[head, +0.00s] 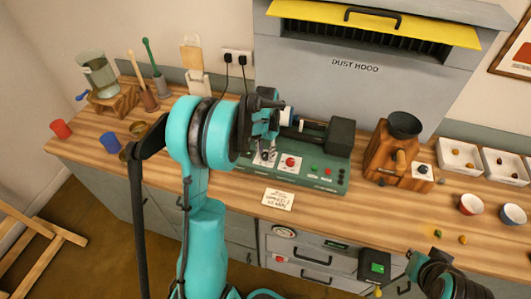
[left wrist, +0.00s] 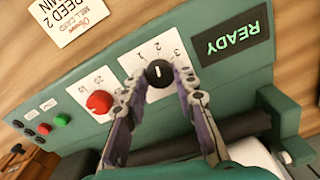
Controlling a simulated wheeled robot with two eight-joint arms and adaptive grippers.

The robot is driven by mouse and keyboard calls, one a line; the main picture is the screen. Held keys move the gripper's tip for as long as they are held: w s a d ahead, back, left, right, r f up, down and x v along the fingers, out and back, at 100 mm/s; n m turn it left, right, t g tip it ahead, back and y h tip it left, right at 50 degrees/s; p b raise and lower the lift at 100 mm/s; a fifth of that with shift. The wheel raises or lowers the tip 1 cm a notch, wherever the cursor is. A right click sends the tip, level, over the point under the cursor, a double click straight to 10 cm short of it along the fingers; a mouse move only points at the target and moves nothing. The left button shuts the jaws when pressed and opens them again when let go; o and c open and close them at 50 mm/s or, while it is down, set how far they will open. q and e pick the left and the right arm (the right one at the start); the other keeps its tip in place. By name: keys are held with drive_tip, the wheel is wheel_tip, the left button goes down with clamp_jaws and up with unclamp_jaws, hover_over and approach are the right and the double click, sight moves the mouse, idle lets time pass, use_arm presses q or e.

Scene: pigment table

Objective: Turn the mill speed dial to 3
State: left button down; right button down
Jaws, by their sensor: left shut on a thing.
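The black mill speed dial (left wrist: 158,73) sits on a white plate with numbers on the green mill panel. Its white pointer line points up in the left wrist view, toward the 2; the 3 is to the right. My left gripper (left wrist: 159,70) has its fingertips on both sides of the dial and is shut on it. In the head view my left gripper (head: 266,142) is at the left part of the green mill (head: 330,176), and the gripper mostly hides the dial. My right gripper (head: 410,262) is at the lower right, away from the mill; its fingers are unclear.
A red knob (left wrist: 99,102) with its own scale sits beside the dial. A lit READY display (left wrist: 232,37) is on the other side. A card (left wrist: 70,18) reading "speed 2" lies in front. A wooden grinder (head: 395,160) and white trays (head: 462,155) stand right.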

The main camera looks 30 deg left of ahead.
sight(266, 154)
use_arm(q)
drive_tip(key=m, duration=0.5)
drive_tip(key=shift+m+b, duration=0.3)
drive_tip(key=shift+b, duration=0.05)
drive_tip(key=m, duration=0.4)
drive_tip(key=shift+m, duration=0.3)
drive_tip(key=c, duration=1.2)
unclamp_jaws()
wheel_tip(266, 154, up, 12)
